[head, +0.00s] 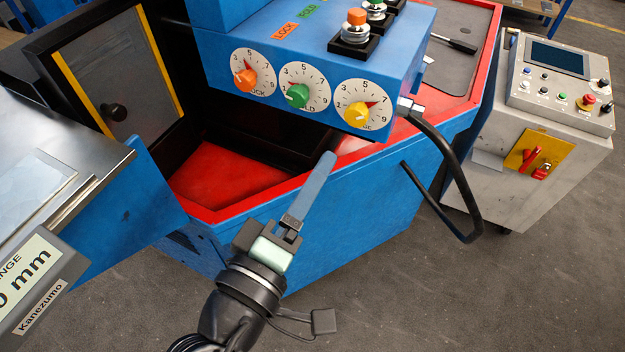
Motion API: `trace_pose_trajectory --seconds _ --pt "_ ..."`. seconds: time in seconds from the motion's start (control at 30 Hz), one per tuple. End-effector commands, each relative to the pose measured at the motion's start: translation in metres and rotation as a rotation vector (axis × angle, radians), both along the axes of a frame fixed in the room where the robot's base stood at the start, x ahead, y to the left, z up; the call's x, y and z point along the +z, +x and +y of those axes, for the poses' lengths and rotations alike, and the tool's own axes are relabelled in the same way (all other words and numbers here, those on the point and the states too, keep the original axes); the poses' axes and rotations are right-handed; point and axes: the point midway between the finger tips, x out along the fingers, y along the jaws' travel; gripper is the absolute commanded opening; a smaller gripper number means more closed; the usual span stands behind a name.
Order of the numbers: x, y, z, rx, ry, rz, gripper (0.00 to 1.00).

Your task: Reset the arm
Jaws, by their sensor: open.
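My arm (225,315) comes up from the bottom of the head view. My gripper (312,185) is at its end, in front of the blue machine's (330,225) red-edged front. My gripper is open. A long blue-grey bar points up and right from the jaws; it looks like a finger seen edge-on, and I cannot make out a second one apart from it. I see nothing clearly held.
Above is a blue panel with orange (246,80), green (297,95) and yellow (357,114) dials. A black cable (460,180) loops at right. A control cabinet (535,120) stands further right. A metal-topped unit (75,170) is at left. Floor (440,295) at lower right is clear.

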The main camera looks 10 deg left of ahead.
Motion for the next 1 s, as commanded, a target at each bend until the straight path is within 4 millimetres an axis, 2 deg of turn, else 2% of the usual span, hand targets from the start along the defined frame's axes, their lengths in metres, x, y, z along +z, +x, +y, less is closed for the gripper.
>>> trace_pose_trajectory --seconds 0.27,0.37,0.43,0.47,0.57,0.6,0.67,0.7,0.77,0.8,0.9,1.0 --pt "0.0 0.0 0.0 0.0 0.0 0.0 0.73" --pt "0.018 0.008 -0.002 0.007 0.05 -0.034 0.73" --pt "0.047 0.018 -0.004 0.025 0.135 -0.088 0.73" --pt "0.064 0.024 -0.006 0.038 0.186 -0.121 0.73" --pt "0.134 0.042 -0.013 0.104 0.383 -0.26 0.73" --pt "0.166 0.047 -0.016 0.141 0.463 -0.321 0.73" --pt "0.212 0.05 -0.02 0.203 0.575 -0.41 0.73" --pt "0.242 0.05 -0.023 0.248 0.645 -0.469 0.73" --pt "0.288 0.046 -0.027 0.321 0.74 -0.555 0.73" --pt "0.317 0.041 -0.03 0.374 0.798 -0.61 0.73" --pt "0.382 0.024 -0.036 0.508 0.917 -0.729 0.73" --pt "0.43 0.004 -0.04 0.627 0.999 -0.815 0.73"
